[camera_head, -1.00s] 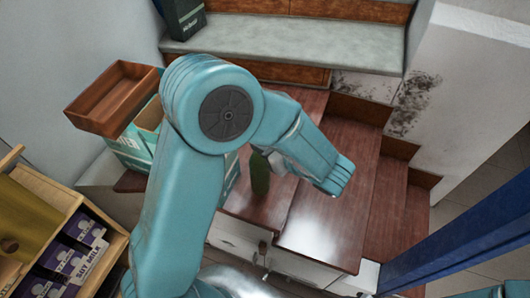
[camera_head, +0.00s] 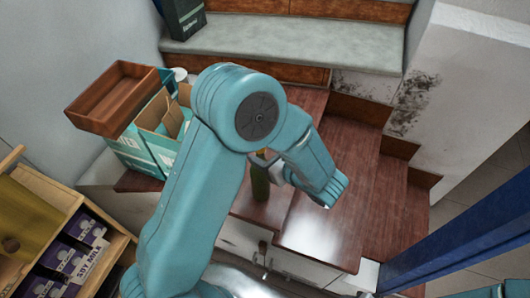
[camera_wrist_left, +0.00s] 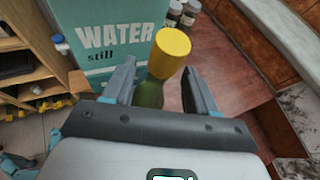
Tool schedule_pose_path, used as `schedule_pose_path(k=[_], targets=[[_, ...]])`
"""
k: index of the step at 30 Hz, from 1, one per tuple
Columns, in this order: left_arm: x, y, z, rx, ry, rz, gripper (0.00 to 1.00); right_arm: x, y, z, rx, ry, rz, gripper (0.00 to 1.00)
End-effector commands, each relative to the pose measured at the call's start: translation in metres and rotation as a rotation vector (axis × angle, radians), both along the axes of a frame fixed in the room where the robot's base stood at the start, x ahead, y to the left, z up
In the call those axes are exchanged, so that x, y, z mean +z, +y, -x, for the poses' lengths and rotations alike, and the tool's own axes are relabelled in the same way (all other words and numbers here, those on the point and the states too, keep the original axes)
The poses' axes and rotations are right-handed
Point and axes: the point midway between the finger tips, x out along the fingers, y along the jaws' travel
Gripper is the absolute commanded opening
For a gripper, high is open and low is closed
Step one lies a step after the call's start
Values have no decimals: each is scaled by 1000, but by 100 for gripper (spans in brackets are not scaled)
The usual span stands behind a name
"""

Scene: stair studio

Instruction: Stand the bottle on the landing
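The green bottle (camera_head: 260,182) with a yellow cap stands upright on a dark wooden surface, partly hidden by my left arm in the head view. In the left wrist view its yellow cap (camera_wrist_left: 170,52) and green neck show between the two fingers. My left gripper (camera_wrist_left: 158,78) is open around the bottle, with gaps between fingers and bottle. In the head view, my left gripper (camera_head: 274,165) is beside the bottle's upper part, mostly hidden behind the arm. Which level is the landing is not clear; a grey-topped level (camera_head: 300,46) lies at the back. My right gripper is not in view.
A teal water carton (camera_head: 143,148) stands left of the bottle, close to my left finger. A dark box (camera_head: 184,17) stands on the grey level. Wooden steps (camera_head: 345,165) to the right are clear. A blue rail (camera_head: 460,245) is at lower right.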

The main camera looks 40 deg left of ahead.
Motion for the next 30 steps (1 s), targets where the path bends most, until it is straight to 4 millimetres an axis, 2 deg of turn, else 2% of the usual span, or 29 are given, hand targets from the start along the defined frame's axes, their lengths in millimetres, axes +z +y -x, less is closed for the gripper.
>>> schedule_pose_path(k=[5, 15, 18, 23, 26, 29, 30], targets=[[4, -11, 2, -3, -3, 1, 57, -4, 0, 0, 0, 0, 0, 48], [35, -77, 18, -5, -4, 1, 57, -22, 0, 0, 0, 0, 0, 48], [43, -92, 22, -3, -3, 1, 57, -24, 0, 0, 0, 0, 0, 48], [47, -103, 26, 4, 4, 7, 57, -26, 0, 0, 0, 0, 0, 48], [18, -100, 36, 44, 60, 88, 57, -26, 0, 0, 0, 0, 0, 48], [-49, -94, 66, 178, 163, 301, 57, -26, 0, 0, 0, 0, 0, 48], [-80, -96, 85, 266, 201, 414, 57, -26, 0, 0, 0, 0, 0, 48]])
